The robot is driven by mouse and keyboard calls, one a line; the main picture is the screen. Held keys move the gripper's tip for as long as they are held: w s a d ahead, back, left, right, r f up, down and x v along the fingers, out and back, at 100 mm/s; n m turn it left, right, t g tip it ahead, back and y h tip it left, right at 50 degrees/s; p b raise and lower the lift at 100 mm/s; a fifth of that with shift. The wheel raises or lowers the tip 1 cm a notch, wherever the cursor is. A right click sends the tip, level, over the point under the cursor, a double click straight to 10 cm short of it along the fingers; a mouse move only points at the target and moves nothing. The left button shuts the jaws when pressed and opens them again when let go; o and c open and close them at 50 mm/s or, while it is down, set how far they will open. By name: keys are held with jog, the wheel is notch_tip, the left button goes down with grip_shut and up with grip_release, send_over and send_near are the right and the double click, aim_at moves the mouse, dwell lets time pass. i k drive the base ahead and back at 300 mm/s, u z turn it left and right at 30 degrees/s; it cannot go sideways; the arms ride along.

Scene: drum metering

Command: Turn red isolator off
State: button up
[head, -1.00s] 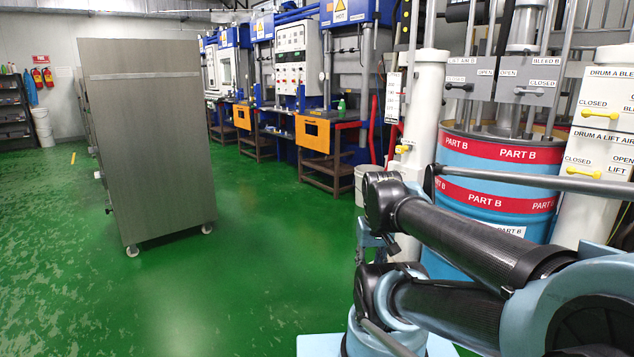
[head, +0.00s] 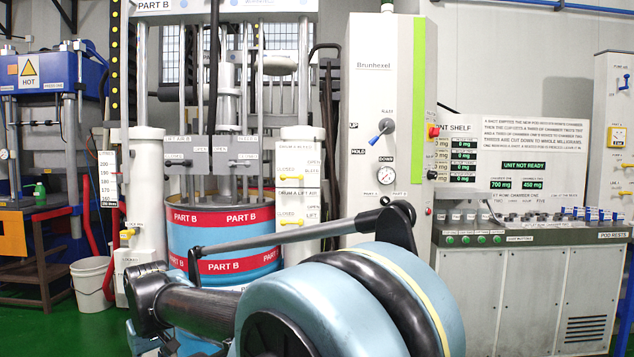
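A red knob (head: 433,131), which looks like the red isolator, sits on the right side of the tall grey Brunhexel cabinet (head: 365,95), at upper right of centre in the head view. It is small, and its exact switch position cannot be made out. My arm fills the lower middle of the head view, in front of the drum and the cabinet. My gripper cannot be seen, so whether it is open or shut is hidden.
A blue and red Part B drum (head: 222,225) stands left of the cabinet. A blue-handled lever (head: 382,130) and a gauge (head: 388,175) are on the cabinet front. A grey console (head: 500,290) with buttons stands at right. A white bucket (head: 92,283) is at left.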

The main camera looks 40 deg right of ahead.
aim_at(434, 132)
jog(key=z, duration=1.4)
